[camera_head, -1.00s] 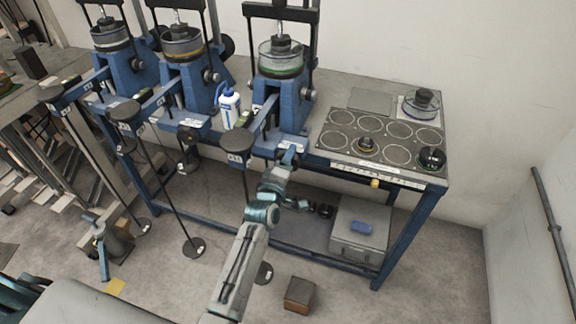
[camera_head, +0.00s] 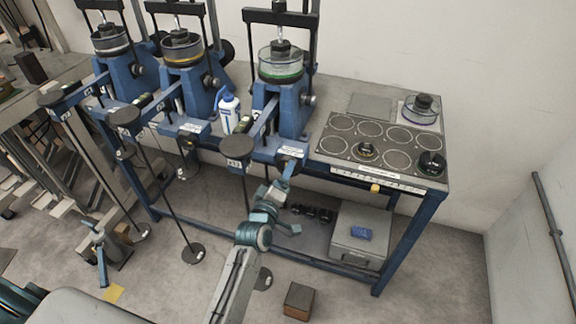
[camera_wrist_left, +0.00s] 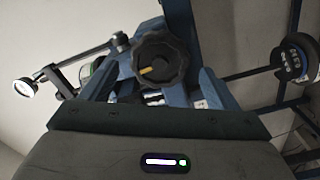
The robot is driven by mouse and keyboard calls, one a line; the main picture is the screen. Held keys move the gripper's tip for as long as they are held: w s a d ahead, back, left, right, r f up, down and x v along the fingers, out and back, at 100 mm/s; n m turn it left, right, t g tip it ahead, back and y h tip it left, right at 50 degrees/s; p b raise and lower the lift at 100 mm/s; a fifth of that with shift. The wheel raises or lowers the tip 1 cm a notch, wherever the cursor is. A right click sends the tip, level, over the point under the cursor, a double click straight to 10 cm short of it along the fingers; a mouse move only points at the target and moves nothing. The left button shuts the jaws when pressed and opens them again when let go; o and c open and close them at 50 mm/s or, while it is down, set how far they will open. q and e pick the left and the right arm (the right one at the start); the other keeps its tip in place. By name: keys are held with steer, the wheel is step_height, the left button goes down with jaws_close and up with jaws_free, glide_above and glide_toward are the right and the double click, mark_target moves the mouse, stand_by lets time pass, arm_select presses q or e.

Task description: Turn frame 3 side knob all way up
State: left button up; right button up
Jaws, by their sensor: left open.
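The rightmost blue lever frame (camera_head: 290,110), with a green-ringed cell, stands on the bench; I take it as frame 3. A small dark side knob (camera_head: 309,98) is on its right side. My left gripper (camera_head: 288,170) points up below the front of this frame, well below that side knob. In the left wrist view, a black lobed knob (camera_wrist_left: 160,60) with a yellow mark faces me. The open left gripper (camera_wrist_left: 160,85) has one finger on each side of it in the picture; whether they touch is unclear. I cannot tell which knob it is. My right gripper is out of view.
Two similar frames (camera_head: 185,80) stand to the left. A squeeze bottle (camera_head: 229,110) stands between frames. A panel with round plates (camera_head: 380,140) is at the right. A grey box (camera_head: 360,240) sits under the bench, and a hanger rod (camera_head: 170,200) hangs in front.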

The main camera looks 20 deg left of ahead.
arm_select(q)
steer(key=shift+s, duration=0.55)
steer(key=w+n+p, duration=0.1)
steer(key=w+n, duration=0.1)
steer(key=n, duration=0.2)
steer(key=w+n+p, duration=0.1)
steer(key=n, duration=0.3)
steer(key=w+n+p, duration=0.1)
steer(key=w+n, duration=0.1)
steer(key=n, duration=0.2)
steer(key=shift+w, duration=0.3)
steer(key=shift+w+f, duration=0.1)
steer(key=shift+w, duration=0.05)
steer(key=c, duration=1.2)
